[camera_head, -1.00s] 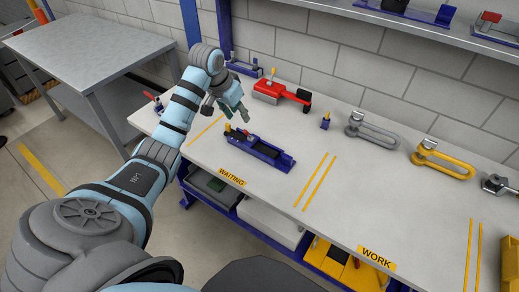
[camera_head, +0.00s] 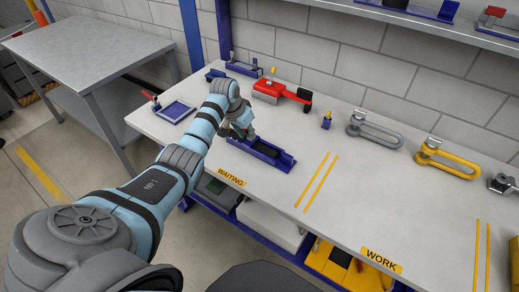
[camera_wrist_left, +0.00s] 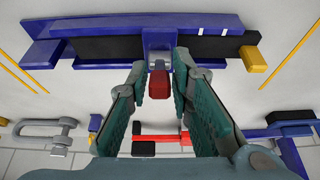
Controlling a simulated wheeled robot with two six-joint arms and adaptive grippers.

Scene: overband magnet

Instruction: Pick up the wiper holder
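The blue holder with a black strip, which looks like the wiper holder (camera_head: 270,157), lies on the table by the WAITING label. In the left wrist view the long blue and black holder (camera_wrist_left: 190,25) spans the top, with a grey bracket and a red block (camera_wrist_left: 160,84) at its middle. My left gripper (camera_head: 243,136) is over the holder's left end and hides that part. In the left wrist view my left gripper (camera_wrist_left: 161,72) is open, its fingers either side of the red block with gaps showing. My right gripper is not in view.
A red tool (camera_head: 280,93) with a black end lies behind the holder. A small blue block (camera_head: 326,122), a grey shackle (camera_head: 372,131) and a yellow shackle (camera_head: 446,162) stand to the right. A blue frame (camera_head: 177,111) lies left. The table front near WORK is clear.

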